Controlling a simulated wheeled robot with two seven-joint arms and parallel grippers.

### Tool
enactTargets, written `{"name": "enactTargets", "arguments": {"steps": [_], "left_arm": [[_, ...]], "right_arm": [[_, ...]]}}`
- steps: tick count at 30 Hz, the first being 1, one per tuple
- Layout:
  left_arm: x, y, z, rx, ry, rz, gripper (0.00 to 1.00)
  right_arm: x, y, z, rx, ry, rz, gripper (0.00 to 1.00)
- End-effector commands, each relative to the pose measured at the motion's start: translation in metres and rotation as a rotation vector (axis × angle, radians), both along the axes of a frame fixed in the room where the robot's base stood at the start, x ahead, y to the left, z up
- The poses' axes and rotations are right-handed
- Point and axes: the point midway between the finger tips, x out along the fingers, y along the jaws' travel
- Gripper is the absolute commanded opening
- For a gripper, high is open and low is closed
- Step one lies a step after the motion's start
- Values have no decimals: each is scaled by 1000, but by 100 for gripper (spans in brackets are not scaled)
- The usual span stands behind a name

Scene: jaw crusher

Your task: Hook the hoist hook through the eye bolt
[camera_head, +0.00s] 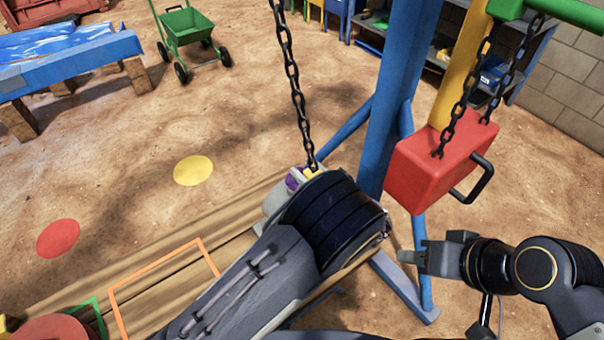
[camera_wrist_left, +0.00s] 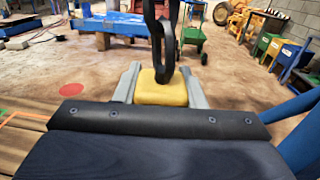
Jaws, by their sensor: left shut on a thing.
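A dark chain (camera_head: 297,95) hangs down to a yellow block (camera_head: 311,174), which I take as the head of the hoist hook. My left gripper is shut on this yellow block (camera_wrist_left: 162,88); its grey fingers (camera_wrist_left: 162,90) stand on either side of it. A black link (camera_wrist_left: 163,45) rises from the block. The hook below the block is hidden, and my left arm covers most of the gripper in the head view. I cannot make out the eye bolt in either view. My right gripper (camera_head: 407,257) is at the right, apart from the chain; its finger gap is unclear.
A red box (camera_head: 445,160) with a black handle hangs on chains right of a blue post (camera_head: 398,100). Wooden planks (camera_head: 150,275) with an orange outline lie lower left. A green cart (camera_head: 187,28) and a blue table (camera_head: 65,62) stand further back on open sandy floor.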

Motion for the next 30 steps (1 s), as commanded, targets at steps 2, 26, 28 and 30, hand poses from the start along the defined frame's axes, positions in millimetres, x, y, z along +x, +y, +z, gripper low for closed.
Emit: {"name": "enactTargets", "arguments": {"steps": [2, 26, 28, 30], "left_arm": [[2, -4, 1, 0, -4, 3, 0], [15, -29, -4, 1, 11, 22, 0], [15, -29, -5, 1, 12, 22, 0], [15, -29, -6, -1, 14, 22, 0]], "right_arm": [[0, 0, -2, 0, 0, 0, 36], [0, 0, -15, 0, 0, 0, 36], [0, 0, -15, 0, 0, 0, 36], [0, 0, -15, 0, 0, 0, 36]]}}
